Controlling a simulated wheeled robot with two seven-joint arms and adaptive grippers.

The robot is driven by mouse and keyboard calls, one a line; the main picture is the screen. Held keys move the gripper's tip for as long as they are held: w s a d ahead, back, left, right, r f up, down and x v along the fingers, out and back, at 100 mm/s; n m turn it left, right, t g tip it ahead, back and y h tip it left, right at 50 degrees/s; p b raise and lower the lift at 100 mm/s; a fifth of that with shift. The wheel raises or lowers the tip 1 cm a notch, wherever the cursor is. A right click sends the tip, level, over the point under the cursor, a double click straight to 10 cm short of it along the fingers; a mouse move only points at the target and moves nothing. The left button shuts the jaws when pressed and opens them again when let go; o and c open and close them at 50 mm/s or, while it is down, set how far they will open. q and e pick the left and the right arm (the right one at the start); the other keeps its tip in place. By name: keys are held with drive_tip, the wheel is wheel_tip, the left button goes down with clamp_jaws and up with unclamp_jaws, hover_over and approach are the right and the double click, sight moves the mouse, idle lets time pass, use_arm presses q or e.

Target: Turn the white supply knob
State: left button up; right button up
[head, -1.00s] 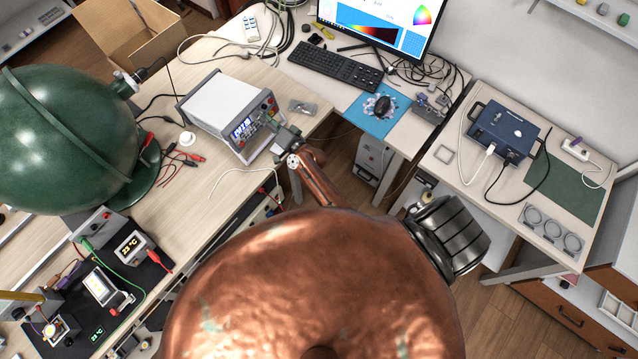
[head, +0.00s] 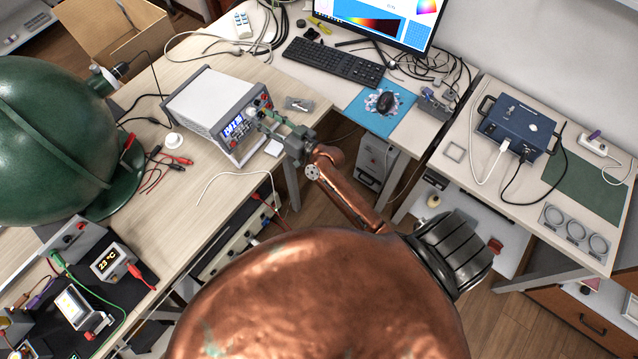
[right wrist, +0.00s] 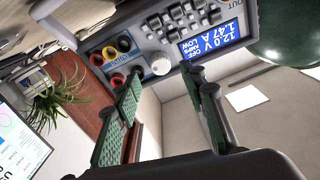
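The white supply knob (right wrist: 161,66) is on the front panel of a grey power supply (right wrist: 150,40), beside red, yellow and black terminals. In the right wrist view the blue display reads 12.0 V, OFF and 1.47 A, upside down. My right gripper (right wrist: 163,78) is open, with green-padded fingers spread on either side of the knob's line. The knob shows between the fingertips, with a visible gap to each. In the head view, my right gripper (head: 264,121) is close at the right part of the power supply's (head: 207,98) front. My left gripper is not in view.
A white cable (head: 225,176) lies on the wooden bench in front of the supply. Red and black leads (head: 165,160) lie to its left, near a large green sphere (head: 50,140). A keyboard (head: 332,62) and monitor stand behind. A plant (right wrist: 62,103) shows in the wrist view.

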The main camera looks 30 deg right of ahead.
drive_tip(key=s+d+f+g+h, duration=0.1)
drive_tip(key=s+f, duration=0.3)
drive_tip(key=s, duration=0.4)
drive_tip(key=s+d+f+g+h, duration=0.1)
drive_tip(key=s+f+g, duration=0.3)
drive_tip(key=s, duration=0.4)
drive_tip(key=s+d+f+g+h, duration=0.1)
drive_tip(key=s+d+f+g, duration=0.2)
drive_tip(key=s, duration=0.5)
drive_tip(key=shift+d+f+n, duration=0.3)
drive_tip(key=shift+d+f, duration=0.05)
drive_tip(key=shift+f, duration=0.45)
drive_tip(key=shift+w, duration=0.1)
idle(0.6)
